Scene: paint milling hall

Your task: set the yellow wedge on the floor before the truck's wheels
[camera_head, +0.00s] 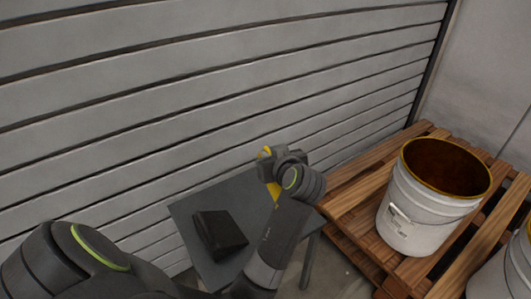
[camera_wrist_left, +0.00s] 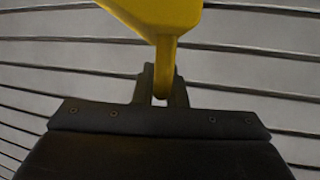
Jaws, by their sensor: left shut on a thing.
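My left gripper (camera_head: 266,168) is shut on the yellow wedge (camera_head: 266,152), which shows only in small yellow parts around the gripper and wrist in the head view. In the left wrist view the wedge (camera_wrist_left: 165,25) fills the top middle, and its narrow yellow part sits between the two dark fingers (camera_wrist_left: 160,88). The gripper is above the far right part of a small dark table, in front of the slatted wall. The truck and its wheels are not in view. My right gripper is not in view.
The grey table (camera_head: 188,207) carries a black box-like object (camera_head: 219,233). A wooden pallet (camera_head: 352,189) at the right bears a white bucket (camera_head: 417,218) with a brown inside; another bucket (camera_head: 500,275) is cut off at the right edge. A grey slatted shutter (camera_head: 200,90) closes off the back.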

